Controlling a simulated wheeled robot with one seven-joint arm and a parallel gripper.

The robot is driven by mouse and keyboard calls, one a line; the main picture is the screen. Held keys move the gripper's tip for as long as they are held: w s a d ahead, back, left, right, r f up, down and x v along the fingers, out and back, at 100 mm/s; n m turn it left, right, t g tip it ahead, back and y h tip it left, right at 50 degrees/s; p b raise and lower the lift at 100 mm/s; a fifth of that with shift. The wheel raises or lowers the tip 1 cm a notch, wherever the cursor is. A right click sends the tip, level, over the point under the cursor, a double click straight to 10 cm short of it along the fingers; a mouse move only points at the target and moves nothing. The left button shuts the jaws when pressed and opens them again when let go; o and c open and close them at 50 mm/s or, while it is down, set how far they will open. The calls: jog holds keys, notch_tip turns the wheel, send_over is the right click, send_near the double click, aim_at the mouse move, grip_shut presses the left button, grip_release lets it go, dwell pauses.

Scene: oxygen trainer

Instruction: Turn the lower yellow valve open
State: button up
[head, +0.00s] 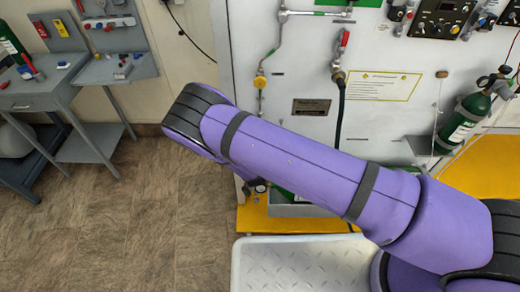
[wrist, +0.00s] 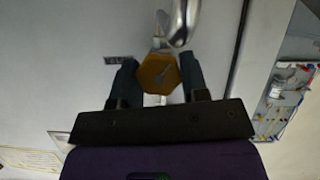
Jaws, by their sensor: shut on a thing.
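In the wrist view, a yellow six-sided valve knob (wrist: 158,74) with a pale mark on its face sits between the two dark fingers of my gripper (wrist: 158,80). My gripper is shut on the knob, one finger on each side. A shiny curved metal pipe (wrist: 184,22) runs beside it at the top of the view. In the head view, another yellow valve (head: 260,82) sits on the thin pipe on the panel, above my arm.
The white panel (head: 310,60) carries a red-handled valve (head: 344,42) with a black hose (head: 342,115). A green cylinder (head: 465,120) stands at right. A grey workbench (head: 40,92) is at left, with open floor (head: 130,220) between. A light tray (head: 300,265) lies below my arm.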

jog(key=o, duration=0.9)
jog(key=shift+o, duration=0.2)
jog(key=d+v, duration=0.1)
jog(key=v, duration=0.9)
jog(key=shift+s+a+r, duration=0.2)
jog(key=shift+s+a, duration=0.15)
jog(key=shift+a, duration=0.15)
